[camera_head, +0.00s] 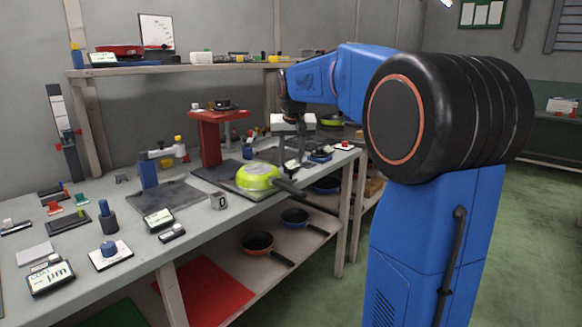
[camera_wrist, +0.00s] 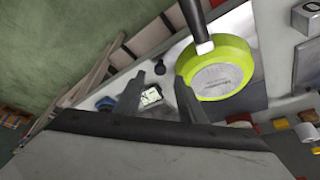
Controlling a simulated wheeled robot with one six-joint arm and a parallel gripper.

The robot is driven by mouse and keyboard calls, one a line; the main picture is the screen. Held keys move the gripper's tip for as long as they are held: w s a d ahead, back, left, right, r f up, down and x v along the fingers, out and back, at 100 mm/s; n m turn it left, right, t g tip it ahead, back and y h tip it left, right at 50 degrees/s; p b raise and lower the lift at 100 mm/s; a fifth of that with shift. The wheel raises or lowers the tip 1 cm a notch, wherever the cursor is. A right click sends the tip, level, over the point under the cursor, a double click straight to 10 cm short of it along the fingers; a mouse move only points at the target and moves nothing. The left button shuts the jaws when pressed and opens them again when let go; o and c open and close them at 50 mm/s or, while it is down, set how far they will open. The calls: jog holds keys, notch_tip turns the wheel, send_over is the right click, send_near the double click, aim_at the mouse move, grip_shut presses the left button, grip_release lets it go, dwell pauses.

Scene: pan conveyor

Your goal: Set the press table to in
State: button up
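The red press (camera_head: 208,135) stands on the workbench, with dark parts on top. A dark flat plate (camera_head: 212,172) at its foot may be the press table; I cannot tell its setting. A lime-green pan (camera_head: 258,178) lies bottom up over the plate, its dark handle pointing towards the bench's front edge. The pan also shows in the wrist view (camera_wrist: 217,68). My gripper (camera_head: 293,145) is above the bench to the right of the pan, pointing down. In the wrist view its fingers (camera_wrist: 163,95) are apart, with nothing held between them.
A small display (camera_wrist: 151,96) and a blue part (camera_wrist: 105,103) lie near my fingers. A black knob (camera_wrist: 160,67) shows beside the pan. An orange pan (camera_head: 257,243) and a blue pan (camera_head: 296,217) sit on the lower shelf. Green floor (camera_head: 530,240) is open at right.

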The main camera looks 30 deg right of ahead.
aim_at(290, 170)
jog(key=shift+x, duration=2.3)
jog(key=shift+a, duration=0.1)
grip_shut()
